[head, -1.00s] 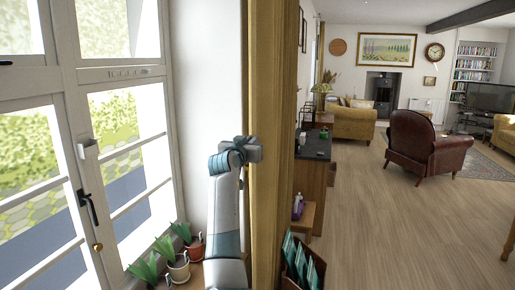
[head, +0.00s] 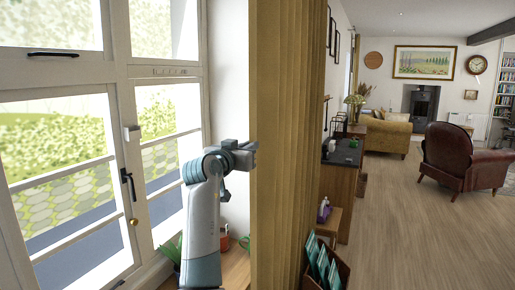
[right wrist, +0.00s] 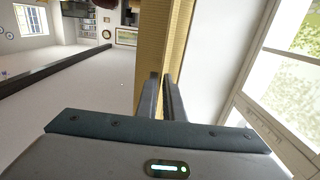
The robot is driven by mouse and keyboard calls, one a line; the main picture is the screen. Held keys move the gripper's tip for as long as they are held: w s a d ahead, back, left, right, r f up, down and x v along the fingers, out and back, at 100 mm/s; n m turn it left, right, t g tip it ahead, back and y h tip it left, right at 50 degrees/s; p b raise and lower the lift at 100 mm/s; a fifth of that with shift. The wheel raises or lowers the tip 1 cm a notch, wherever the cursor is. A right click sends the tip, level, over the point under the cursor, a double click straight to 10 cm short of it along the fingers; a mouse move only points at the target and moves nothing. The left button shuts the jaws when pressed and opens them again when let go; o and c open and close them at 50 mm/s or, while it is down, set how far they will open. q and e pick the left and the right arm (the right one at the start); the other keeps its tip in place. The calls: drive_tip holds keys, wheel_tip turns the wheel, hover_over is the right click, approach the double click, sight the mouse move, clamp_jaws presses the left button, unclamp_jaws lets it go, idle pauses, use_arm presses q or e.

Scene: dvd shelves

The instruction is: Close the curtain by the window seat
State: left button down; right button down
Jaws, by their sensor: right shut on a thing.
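The mustard-yellow curtain (head: 285,130) hangs in tall folds in the middle of the head view, just right of the window (head: 75,150). It also shows in the right wrist view (right wrist: 172,35), running up from my fingers. My right gripper (head: 254,147) is at the curtain's left edge in the head view, about mid-height in the picture. In the right wrist view its two fingers (right wrist: 163,95) are close together, shut on the curtain's edge. The curtain's lower end is out of the picture. My left gripper does not show.
Potted plants (head: 225,240) stand on the wooden sill (head: 237,268), partly behind my arm. A wooden box with teal items (head: 325,268) stands right of the curtain near the bottom. A dark-topped cabinet (head: 343,153) lines the wall beyond. Open wooden floor (head: 420,245) lies to the right.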

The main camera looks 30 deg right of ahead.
drive_tip(key=shift+s+a, duration=0.2)
drive_tip(key=shift+a, duration=0.05)
drive_tip(key=c, duration=1.9)
unclamp_jaws()
drive_tip(key=shift+o, duration=0.2)
